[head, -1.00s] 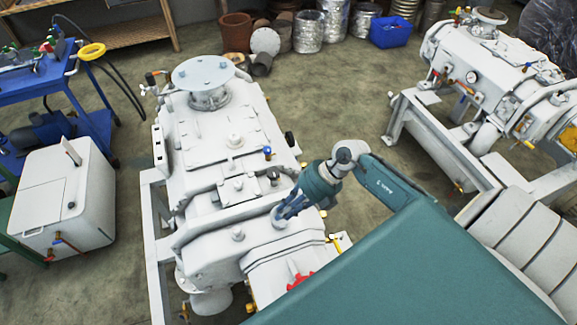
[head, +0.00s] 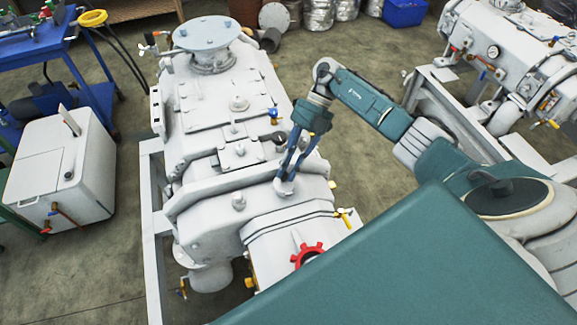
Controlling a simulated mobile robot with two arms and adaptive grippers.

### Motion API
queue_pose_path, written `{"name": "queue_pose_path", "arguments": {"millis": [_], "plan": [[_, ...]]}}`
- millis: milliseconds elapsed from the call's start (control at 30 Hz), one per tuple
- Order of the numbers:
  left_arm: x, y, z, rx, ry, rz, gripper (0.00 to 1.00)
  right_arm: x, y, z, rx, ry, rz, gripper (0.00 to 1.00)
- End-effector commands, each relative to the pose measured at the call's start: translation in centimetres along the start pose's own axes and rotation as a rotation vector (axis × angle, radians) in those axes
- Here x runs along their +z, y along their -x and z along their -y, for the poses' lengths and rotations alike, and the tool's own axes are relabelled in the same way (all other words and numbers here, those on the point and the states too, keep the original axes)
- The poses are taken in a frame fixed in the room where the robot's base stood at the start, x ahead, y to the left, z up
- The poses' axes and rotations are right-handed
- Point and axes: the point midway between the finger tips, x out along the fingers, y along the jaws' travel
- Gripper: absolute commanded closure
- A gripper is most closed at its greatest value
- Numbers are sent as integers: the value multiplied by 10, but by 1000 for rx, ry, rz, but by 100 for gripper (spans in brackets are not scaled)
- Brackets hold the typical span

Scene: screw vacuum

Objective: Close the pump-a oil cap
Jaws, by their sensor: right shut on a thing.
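The near pump (head: 205,125) is a large pale grey machine on a white frame, left of the middle. I take this to be the oil cap. The fingers hide part of it, and I cannot tell how far it is screwed down. My left gripper is out of view.
A red handwheel (head: 307,255) and a yellow valve handle (head: 343,215) are near. A second pump (head: 500,55) stands at the right. A white box (head: 60,175) and blue cart (head: 50,45) are at the left.

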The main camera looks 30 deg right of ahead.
Motion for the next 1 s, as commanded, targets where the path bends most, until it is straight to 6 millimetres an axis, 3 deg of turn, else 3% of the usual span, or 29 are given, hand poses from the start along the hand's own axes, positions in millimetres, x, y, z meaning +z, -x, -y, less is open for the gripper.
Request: {"name": "queue_pose_path", "arguments": {"millis": [467, 500, 533, 867, 1000], "plan": [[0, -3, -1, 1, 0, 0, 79, 2, -2, -1, -5, -7, -7, 100], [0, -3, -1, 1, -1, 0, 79, 2, -2, -1, -5, -7, -7, 78], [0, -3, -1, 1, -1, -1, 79, 2, -2, -1, -6, -7, -7, 74], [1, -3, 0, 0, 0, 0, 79, 1, 0, -1, -6, -7, -8, 74], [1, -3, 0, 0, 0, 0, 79, 2, 12, -2, -5, -7, -7, 74]]}}
